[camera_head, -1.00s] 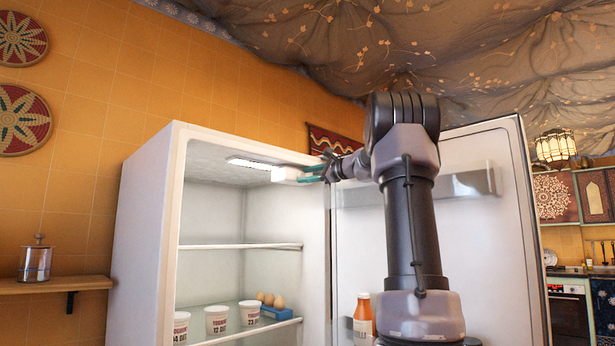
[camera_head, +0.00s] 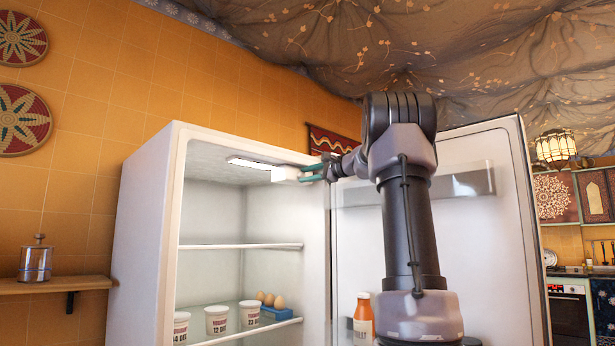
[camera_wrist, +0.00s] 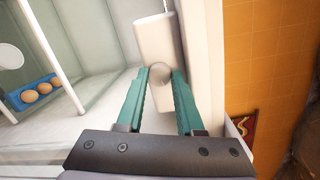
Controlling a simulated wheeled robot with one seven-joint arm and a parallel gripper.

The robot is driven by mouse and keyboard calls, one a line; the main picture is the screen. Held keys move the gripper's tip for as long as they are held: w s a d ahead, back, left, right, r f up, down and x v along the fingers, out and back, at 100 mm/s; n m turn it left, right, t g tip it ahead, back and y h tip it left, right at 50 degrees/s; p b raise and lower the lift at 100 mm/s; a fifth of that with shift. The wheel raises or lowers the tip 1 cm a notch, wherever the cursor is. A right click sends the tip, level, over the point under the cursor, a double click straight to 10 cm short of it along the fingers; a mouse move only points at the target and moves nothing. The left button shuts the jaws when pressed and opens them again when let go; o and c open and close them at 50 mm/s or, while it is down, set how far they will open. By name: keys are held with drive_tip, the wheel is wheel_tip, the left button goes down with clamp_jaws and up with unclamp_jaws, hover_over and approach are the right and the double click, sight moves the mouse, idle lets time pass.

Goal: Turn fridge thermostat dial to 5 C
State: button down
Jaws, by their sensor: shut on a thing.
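The fridge (camera_head: 150,230) stands open, with its door (camera_head: 460,255) swung out to the right. A white thermostat housing (camera_head: 285,174) sits under the fridge ceiling at the right; it also shows in the wrist view (camera_wrist: 155,35). A small round pale dial (camera_wrist: 158,72) is on the housing, between my fingertips. My gripper (camera_head: 312,173) reaches in from the right; its teal fingers (camera_wrist: 160,80) are shut on the dial. The dial's markings and setting cannot be read.
A lit strip lamp (camera_head: 248,163) is on the fridge ceiling left of the housing. Yoghurt tubs (camera_head: 216,320) and eggs in a blue holder (camera_head: 274,311) stand on a lower shelf. A sauce bottle (camera_head: 363,318) stands by the door.

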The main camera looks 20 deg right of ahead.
drive_tip(key=shift+n, duration=1.2)
drive_tip(key=c, duration=0.8)
unclamp_jaws()
drive_tip(key=shift+c, duration=0.2)
drive_tip(key=shift+s, duration=0.1)
drive_tip(key=v, duration=1)
drive_tip(key=shift+s+r, duration=0.2)
drive_tip(key=shift+s, duration=0.1)
drive_tip(key=shift+d, duration=0.1)
drive_tip(key=shift+s, duration=0.1)
